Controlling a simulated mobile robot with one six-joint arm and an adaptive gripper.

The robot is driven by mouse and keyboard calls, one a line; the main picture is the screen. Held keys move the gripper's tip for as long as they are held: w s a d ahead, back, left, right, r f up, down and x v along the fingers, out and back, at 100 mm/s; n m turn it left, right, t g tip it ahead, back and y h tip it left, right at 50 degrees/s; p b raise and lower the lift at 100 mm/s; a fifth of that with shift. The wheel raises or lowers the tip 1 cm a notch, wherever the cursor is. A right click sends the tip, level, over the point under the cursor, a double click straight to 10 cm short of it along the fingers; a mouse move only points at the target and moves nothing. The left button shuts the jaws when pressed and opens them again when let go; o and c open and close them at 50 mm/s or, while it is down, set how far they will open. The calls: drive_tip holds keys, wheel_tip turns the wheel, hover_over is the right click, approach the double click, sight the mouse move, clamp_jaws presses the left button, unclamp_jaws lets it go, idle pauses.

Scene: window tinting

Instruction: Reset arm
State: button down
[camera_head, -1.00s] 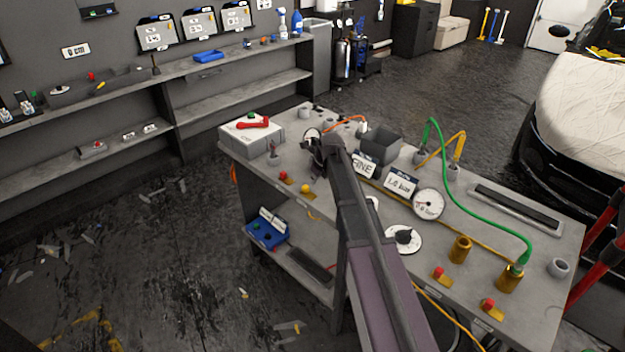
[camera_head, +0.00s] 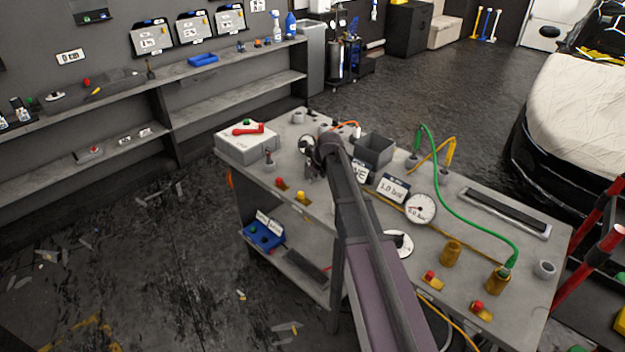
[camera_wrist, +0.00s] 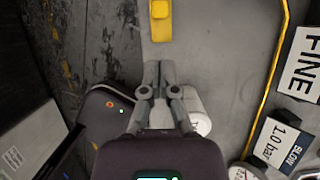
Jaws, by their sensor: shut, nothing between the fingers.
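My gripper shows in the wrist view (camera_wrist: 160,70), with its fingers together and nothing between them. It is over the edge of the grey workbench, just below a yellow button block (camera_wrist: 160,20) in that picture. In the head view my arm reaches away over the workbench (camera_head: 440,215), and my gripper (camera_head: 308,172) is at its far end, near the left side of the bench. My own wrist hides part of the bench there. I cannot tell the exact height of the fingers above the bench.
On the bench stand a white box with a red handle (camera_head: 247,144), a dark bin (camera_head: 373,151), a "1.0 bar" sign (camera_head: 393,189), a gauge (camera_head: 420,208) and a green hose (camera_head: 467,205). A blue tray (camera_head: 264,236) is on the lower shelf.

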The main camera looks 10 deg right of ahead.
drive_tip(key=s+f+n+g+h, duration=0.1)
drive_tip(key=s+n+g+h, duration=0.1)
drive_tip(key=s+n, duration=2.6)
drive_tip(key=shift+s+f+n+g+h, duration=0.15)
drive_tip(key=shift+s+n+g+h, duration=0.2)
drive_tip(key=shift+s+g, duration=0.6)
drive_tip(key=shift+a, duration=0.1)
